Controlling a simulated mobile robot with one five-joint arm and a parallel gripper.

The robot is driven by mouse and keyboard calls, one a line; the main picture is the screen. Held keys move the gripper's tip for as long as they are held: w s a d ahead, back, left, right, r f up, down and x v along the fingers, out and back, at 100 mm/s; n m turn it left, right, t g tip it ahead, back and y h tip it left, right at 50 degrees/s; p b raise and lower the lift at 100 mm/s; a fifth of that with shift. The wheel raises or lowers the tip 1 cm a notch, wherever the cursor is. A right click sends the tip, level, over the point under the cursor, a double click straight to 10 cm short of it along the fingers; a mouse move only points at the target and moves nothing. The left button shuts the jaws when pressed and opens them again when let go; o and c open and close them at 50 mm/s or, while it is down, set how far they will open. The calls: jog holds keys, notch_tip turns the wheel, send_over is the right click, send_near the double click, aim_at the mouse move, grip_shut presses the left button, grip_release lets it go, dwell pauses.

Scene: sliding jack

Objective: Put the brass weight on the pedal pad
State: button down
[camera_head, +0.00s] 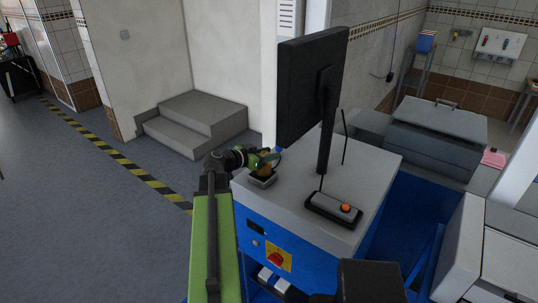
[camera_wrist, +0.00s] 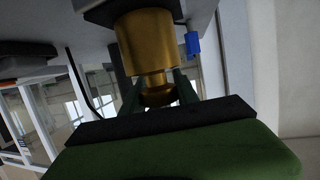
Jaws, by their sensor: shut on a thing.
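The brass weight (camera_wrist: 148,45) is a gold stepped cylinder with a narrower knob. It fills the space between the dark green fingers of my gripper (camera_wrist: 160,92) in the wrist view. In the head view, my gripper (camera_head: 265,160) is over the left part of the cabinet top, with a little of the brass weight (camera_head: 264,171) showing. A small grey block with a dark base (camera_head: 262,180) is right below the weight; I cannot tell whether they touch. Two pale pedal-like pads (camera_head: 274,279) show low at the front of the blue cabinet, partly hidden by my arm.
The blue cabinet (camera_head: 252,215) has a grey top carrying a black monitor (camera_head: 310,85) close to the right of my gripper. A red switch (camera_head: 277,259) is on the cabinet front. Grey steps (camera_head: 195,120) stand behind.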

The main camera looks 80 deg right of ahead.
jog(key=shift+f, duration=0.15)
jog(key=c, duration=0.9)
grip_release()
jog(key=shift+r, duration=0.2)
jog(key=shift+w+a+r+p, duration=0.2)
jog(key=shift+a+p, duration=0.1)
jog(key=p+v, duration=0.3)
jog(key=v, duration=0.8)
jog(key=shift+w+a, duration=0.1)
jog(key=shift+a, duration=0.05)
